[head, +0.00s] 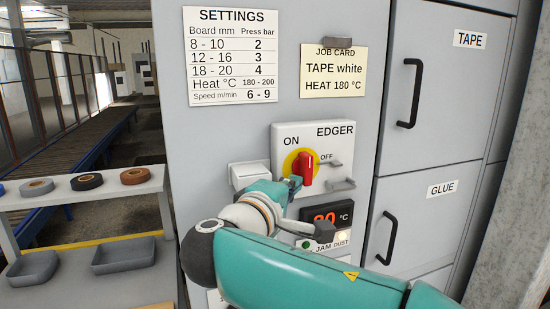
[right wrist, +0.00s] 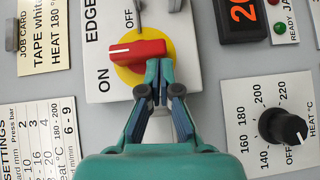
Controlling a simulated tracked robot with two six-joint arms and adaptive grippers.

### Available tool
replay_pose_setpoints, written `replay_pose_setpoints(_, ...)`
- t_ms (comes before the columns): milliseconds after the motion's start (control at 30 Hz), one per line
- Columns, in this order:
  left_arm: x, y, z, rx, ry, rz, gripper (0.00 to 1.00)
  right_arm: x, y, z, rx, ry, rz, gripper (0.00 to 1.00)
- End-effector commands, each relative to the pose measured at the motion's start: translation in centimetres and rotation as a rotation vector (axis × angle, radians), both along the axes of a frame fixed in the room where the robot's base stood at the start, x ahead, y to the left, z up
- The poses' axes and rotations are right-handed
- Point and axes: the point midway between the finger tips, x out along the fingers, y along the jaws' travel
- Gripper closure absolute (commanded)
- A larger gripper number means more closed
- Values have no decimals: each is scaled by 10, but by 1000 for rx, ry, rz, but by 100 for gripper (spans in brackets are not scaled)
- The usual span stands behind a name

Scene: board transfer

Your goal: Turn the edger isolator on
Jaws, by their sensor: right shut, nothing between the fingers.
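The edger isolator is a red knob (head: 306,170) on a yellow disc, on a white plate (head: 283,133) marked EDGER, ON and OFF. The knob also shows in the right wrist view (right wrist: 137,50). Its white mark points up the plate, between ON at upper left and OFF at right. My right gripper (head: 293,182) is shut and empty, with its tips at the lower left of the knob. My left gripper is out of view.
Small grey metal fittings (head: 342,184) sit right of the knob. Below is a red temperature display (head: 330,215). A black heat dial (right wrist: 283,127) is on the panel. Cabinet doors with black handles (head: 410,93) stand right; a shelf with tape rolls (head: 86,182) stands left.

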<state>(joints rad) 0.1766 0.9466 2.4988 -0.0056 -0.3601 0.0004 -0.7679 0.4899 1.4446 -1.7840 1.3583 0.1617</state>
Motion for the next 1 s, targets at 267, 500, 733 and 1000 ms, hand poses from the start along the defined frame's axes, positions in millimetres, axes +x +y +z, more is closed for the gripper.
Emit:
replay_pose_setpoints(267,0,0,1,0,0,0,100,-19,12,1,-1,0,3,100)
replay_pose_setpoints(500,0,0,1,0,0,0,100,-60,36,4,0,-1,5,100)
replay_pose_setpoints(733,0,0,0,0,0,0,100,-94,55,6,-1,-1,3,100)
replay_pose_setpoints(1000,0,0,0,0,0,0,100,-107,61,6,0,1,-1,100)
